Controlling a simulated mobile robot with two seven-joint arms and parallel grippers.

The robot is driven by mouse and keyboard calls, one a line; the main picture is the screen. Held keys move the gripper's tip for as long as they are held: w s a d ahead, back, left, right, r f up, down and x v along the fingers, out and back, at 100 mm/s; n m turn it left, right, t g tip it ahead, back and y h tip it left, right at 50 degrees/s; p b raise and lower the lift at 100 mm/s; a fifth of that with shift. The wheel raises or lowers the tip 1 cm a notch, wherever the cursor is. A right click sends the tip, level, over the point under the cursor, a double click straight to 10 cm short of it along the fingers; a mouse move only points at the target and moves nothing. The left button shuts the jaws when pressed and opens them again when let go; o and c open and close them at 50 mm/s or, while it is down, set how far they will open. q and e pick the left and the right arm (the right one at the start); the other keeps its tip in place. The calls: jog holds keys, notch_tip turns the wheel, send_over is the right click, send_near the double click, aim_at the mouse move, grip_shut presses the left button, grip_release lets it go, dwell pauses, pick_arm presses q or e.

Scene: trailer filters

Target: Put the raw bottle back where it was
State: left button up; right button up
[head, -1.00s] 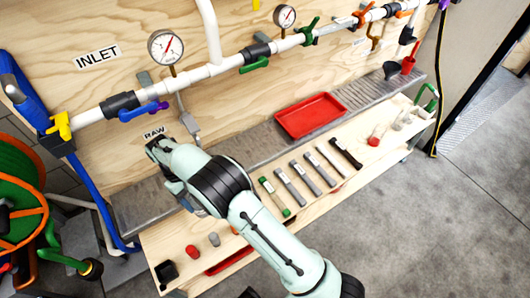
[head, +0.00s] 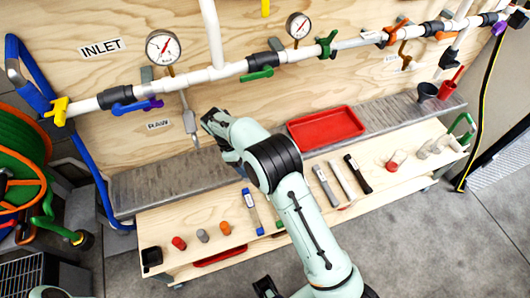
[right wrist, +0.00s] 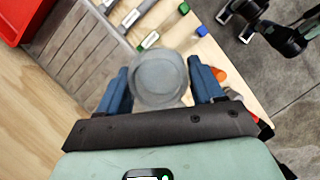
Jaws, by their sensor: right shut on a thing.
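My right gripper (head: 212,120) is over the metal ledge, just right of the RAW label (head: 158,125) and the grey sample spout (head: 188,118). In the right wrist view its blue fingers (right wrist: 160,88) are shut on a round, translucent grey bottle (right wrist: 158,80), seen end-on. In the head view the bottle is hidden by my arm. My left gripper (right wrist: 243,25) shows at the top of the right wrist view, empty with its fingers apart, over the floor. A dark part of it shows at the head view's bottom edge.
The metal ledge (head: 165,180) carries a red tray (head: 326,128), a dark cup (head: 427,91) and a red scoop. The wooden shelf (head: 175,215) below holds coloured caps, marker-like tools, a black cup (head: 152,258) and clear containers (head: 428,148). Pipes, valves and gauges line the wall above.

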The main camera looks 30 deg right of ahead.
jog(key=w+d+r+n+t+p, duration=0.2)
jog(key=w+d+r+n+t, duration=0.45)
jog(key=n, duration=0.85)
jog(key=shift+g+h, duration=0.35)
jog(key=shift+h, duration=0.05)
notch_tip(320, 180, down, 10)
jog(key=shift+w+f+b, duration=0.1)
jog(key=shift+b, duration=0.25)
pick_arm(q)
jog(key=shift+w+d+r, duration=0.2)
jog(key=shift+w+r, duration=0.15)
jog(key=shift+r, duration=0.15)
jog(key=shift+w+d+r, duration=0.2)
jog(key=shift+w+r, duration=0.1)
jog(key=shift+r, duration=0.2)
pick_arm(e)
jog(key=o, duration=1.3)
jog(key=shift+f, duration=0.1)
